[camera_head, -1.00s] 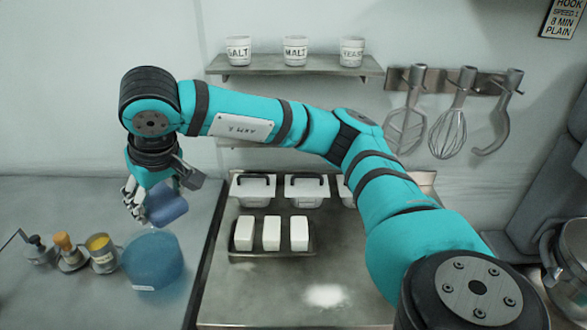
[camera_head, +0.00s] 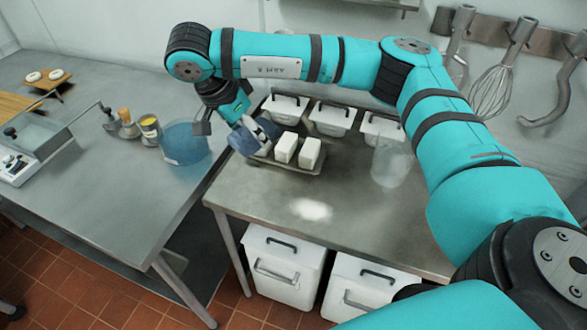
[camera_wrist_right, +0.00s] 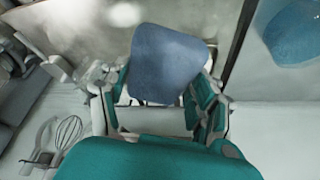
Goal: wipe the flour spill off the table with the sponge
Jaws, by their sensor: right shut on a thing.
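The flour spill (camera_head: 310,209) is a white patch on the bare front part of the metal table (camera_head: 350,235). My right gripper (camera_head: 258,132) is shut on the blue sponge (camera_head: 243,143), near the table's left edge by the tray of white blocks. The sponge is behind and to the left of the spill, apart from it. In the right wrist view the sponge (camera_wrist_right: 168,62) sits between the fingers (camera_wrist_right: 160,100), and part of the flour (camera_wrist_right: 125,12) shows at the top. My left gripper is out of view.
A tray (camera_head: 300,168) with white blocks and several lidded bins (camera_head: 333,118) stand behind the spill. A clear container (camera_head: 392,165) stands to the right. A blue tub (camera_head: 185,143) is on the left counter (camera_head: 120,195), across a gap. The front tabletop is clear.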

